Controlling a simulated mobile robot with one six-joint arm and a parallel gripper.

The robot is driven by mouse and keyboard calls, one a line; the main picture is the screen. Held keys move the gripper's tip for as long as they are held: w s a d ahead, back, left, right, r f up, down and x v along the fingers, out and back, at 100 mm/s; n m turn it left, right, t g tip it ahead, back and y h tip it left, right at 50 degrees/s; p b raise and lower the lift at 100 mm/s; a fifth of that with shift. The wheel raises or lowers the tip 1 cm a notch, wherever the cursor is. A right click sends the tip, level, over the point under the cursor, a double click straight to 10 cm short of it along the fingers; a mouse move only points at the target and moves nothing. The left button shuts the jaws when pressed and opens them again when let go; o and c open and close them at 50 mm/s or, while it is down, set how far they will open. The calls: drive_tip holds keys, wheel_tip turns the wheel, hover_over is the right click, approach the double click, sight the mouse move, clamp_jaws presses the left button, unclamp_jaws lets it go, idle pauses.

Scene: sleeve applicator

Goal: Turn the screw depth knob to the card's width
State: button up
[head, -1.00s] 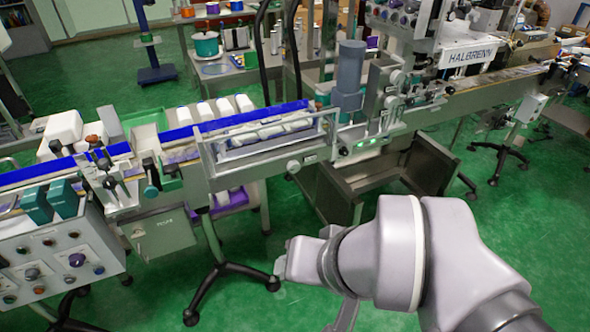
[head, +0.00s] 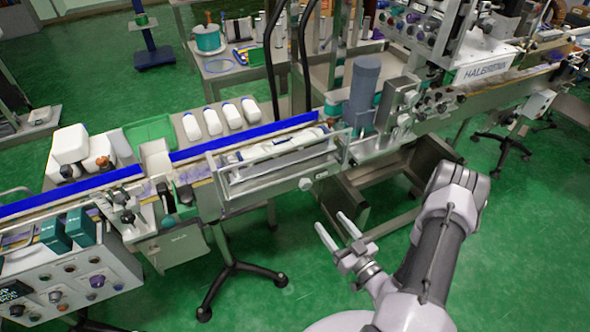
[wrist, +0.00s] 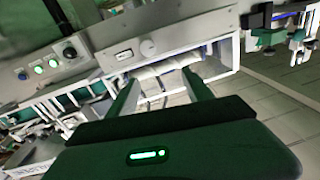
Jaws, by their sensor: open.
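The screw depth knob (head: 306,184) is a small pale round knob on the front of the metal screw guard (head: 270,178). In the wrist view the knob (wrist: 148,47) shows on a grey plate, with a small pale label (wrist: 124,54) beside it. I cannot read the label or the knob's setting. My gripper (head: 329,219) is open and empty, in front of and below the knob, its two fingers pointing toward the machine. In the wrist view the fingers of my gripper (wrist: 160,77) are apart, with nothing between them and the knob beyond their tips.
The conveyor (head: 120,178) runs across the view, with white bottles (head: 230,116) behind it. A grey cylinder (head: 363,85) stands right of the guard. A control panel (head: 75,285) is at lower left. An open metal bin (head: 410,165) sits right of the knob. Green floor lies in front.

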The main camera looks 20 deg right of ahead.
sight(307, 186)
drive_tip(key=w+b, duration=0.1)
drive_tip(key=w, duration=0.4)
drive_tip(key=w+f+m+h+b, duration=0.1)
drive_tip(key=w, duration=0.5)
drive_tip(key=w+f+m+b, duration=0.1)
drive_tip(key=w+b, duration=0.1)
drive_tip(key=w, duration=0.3)
drive_tip(key=shift+w+d+h, duration=0.15)
drive_tip(key=shift+w+h, duration=0.05)
drive_tip(key=shift+h, duration=0.1)
drive_tip(key=shift+c, duration=0.5)
clamp_jaws()
